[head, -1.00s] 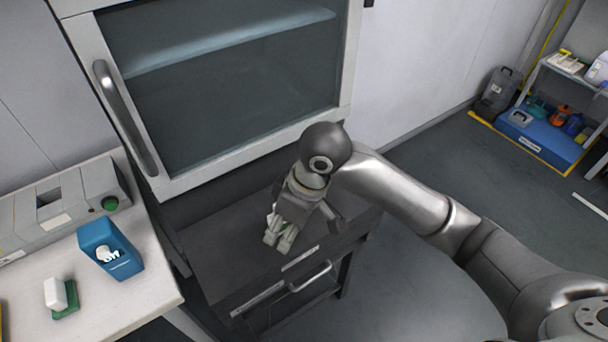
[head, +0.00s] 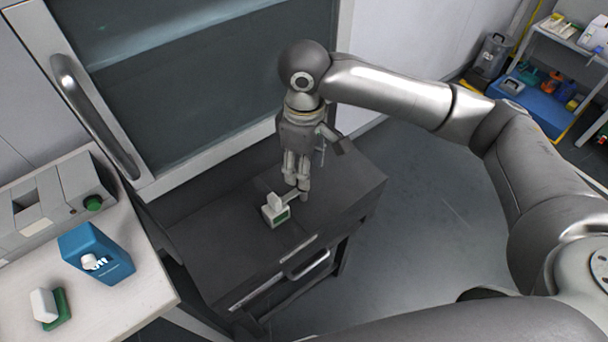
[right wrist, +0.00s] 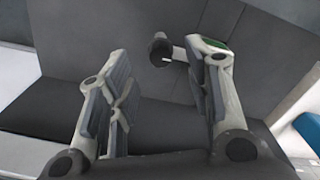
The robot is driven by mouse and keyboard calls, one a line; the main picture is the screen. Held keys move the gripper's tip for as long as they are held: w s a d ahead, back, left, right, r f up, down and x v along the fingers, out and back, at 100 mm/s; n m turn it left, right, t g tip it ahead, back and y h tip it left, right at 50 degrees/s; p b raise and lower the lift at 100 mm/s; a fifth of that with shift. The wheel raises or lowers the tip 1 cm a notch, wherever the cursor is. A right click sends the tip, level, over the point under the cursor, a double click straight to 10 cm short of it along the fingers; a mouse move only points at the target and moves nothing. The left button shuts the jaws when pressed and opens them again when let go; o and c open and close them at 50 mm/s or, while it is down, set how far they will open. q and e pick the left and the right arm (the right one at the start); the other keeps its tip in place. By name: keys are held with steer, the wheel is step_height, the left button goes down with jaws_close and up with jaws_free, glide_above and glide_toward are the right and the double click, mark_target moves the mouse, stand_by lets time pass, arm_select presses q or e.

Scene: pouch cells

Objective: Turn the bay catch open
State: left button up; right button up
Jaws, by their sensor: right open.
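A small white and green block with a lever (head: 275,212), which I take to be the bay catch, sits on top of the dark cabinet. My right gripper (head: 297,192) points down just behind and right of it, its fingers close to the lever. In the right wrist view the gripper (right wrist: 162,70) is open. The catch's dark round knob (right wrist: 160,49) shows between and beyond the fingertips; its green part (right wrist: 208,43) is partly behind the right finger. I cannot tell whether a finger touches the lever. My left gripper is not in view.
A glass-fronted cabinet (head: 145,187) stands behind. At left, a pale bench (head: 130,285) holds a blue box (head: 98,255), a white and green block (head: 46,307) and a grey unit (head: 50,205). The dark top's right part (head: 350,180) is clear.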

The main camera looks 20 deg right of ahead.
mark_target(294, 190)
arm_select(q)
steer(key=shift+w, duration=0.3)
arm_select(e)
steer(key=shift+f, duration=2)
jaws_close()
steer(key=shift+r+n+p, duration=0.2)
steer(key=shift+n+p, duration=0.1)
steer(key=shift+p, duration=0.35)
steer(key=n+p, duration=0.7)
steer(key=p, duration=0.2)
steer(key=shift+p, duration=0.3)
steer(key=n+p, duration=0.3)
steer(key=n, duration=0.2)
steer(key=shift+f+n+p, duration=0.1)
steer(key=shift+n+p, duration=0.65)
steer(key=shift+n, duration=0.45)
arm_select(q)
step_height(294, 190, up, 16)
steer(key=p, duration=0.1)
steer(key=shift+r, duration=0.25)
arm_select(e)
steer(key=shift+w+n, duration=0.1)
steer(key=shift+n, duration=1.3)
steer(key=shift+f, duration=0.1)
